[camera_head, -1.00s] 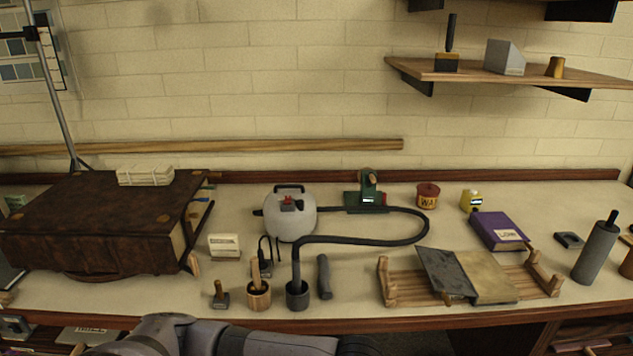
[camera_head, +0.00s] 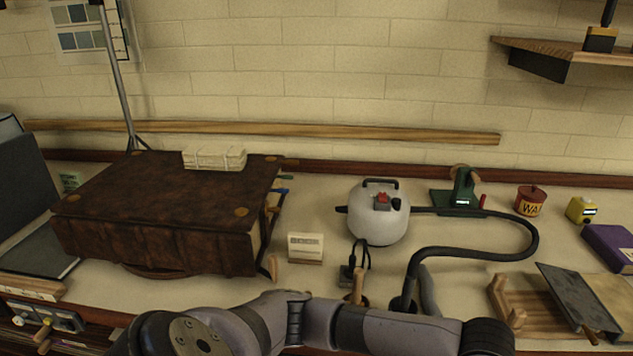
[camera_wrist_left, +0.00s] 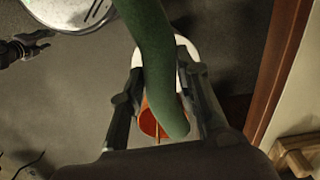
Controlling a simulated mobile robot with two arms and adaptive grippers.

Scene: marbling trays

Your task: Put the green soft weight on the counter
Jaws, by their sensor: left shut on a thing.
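The green soft weight (camera_wrist_left: 158,55) is a long, limp dark-green tube in the left wrist view. My left gripper (camera_wrist_left: 165,105) is shut on it, with a dark finger on each side. The weight runs from the top edge of that view down between the fingers. The floor shows below it, beside the counter's wooden edge (camera_wrist_left: 278,70). The counter (camera_head: 325,277) spans the head view, where my grey arm crosses the front and the left gripper and weight are hidden. A dark jaw-like shape at the wrist view's left looks like my right gripper (camera_wrist_left: 38,44); its opening is unclear.
A brown leather case (camera_head: 165,205) fills the counter's left part. A white canister (camera_head: 378,215) with a black hose (camera_head: 480,253) stands mid-counter. A small cream block (camera_head: 305,247) and a wooden rack (camera_head: 507,300) stand nearby. An orange-rimmed container (camera_wrist_left: 150,122) shows behind the weight.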

